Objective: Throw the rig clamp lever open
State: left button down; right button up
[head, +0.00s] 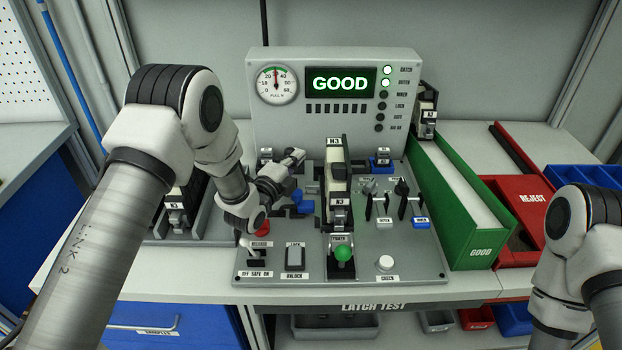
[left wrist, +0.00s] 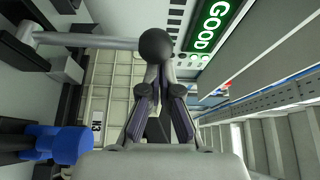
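The rig clamp lever shows in the left wrist view as a silver bar with a black ball knob (left wrist: 156,44) at its right end. My left gripper (left wrist: 160,72) points at the knob, its two fingers drawn nearly together. The knob covers the fingertips, so their exact contact is hidden. In the head view my left gripper (head: 300,156) is over the left side of the test rig (head: 385,262), left of the upright module marked N3 (head: 337,178). The lever cannot be made out clearly there. My right arm is at the lower right; its gripper is not visible.
A panel (head: 420,60) behind the rig reads GOOD. A green GOOD bin (head: 482,245) and a red REJECT bin (head: 520,200) stand to the right. Blue clamp parts (head: 298,200), a green knob (head: 342,253) and small levers crowd the rig top.

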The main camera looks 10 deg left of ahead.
pick_arm(q)
jog(key=a+b, duration=0.1)
jog(key=a+n+t+b, duration=0.1)
jog(key=a+n+b, duration=0.1)
jog(key=shift+s+a+f+b, duration=0.15)
jog(key=shift+a+f+b, duration=0.15)
jog(key=shift+b, duration=0.05)
jog(key=a+n+b, duration=0.1)
jog(key=s+a+n+t+b, duration=0.1)
jog(key=n+b, duration=0.1)
jog(key=shift+a+t, duration=0.3)
jog(key=shift+a, duration=0.1)
jog(key=v, duration=0.7)
jog(key=shift+s, duration=0.25)
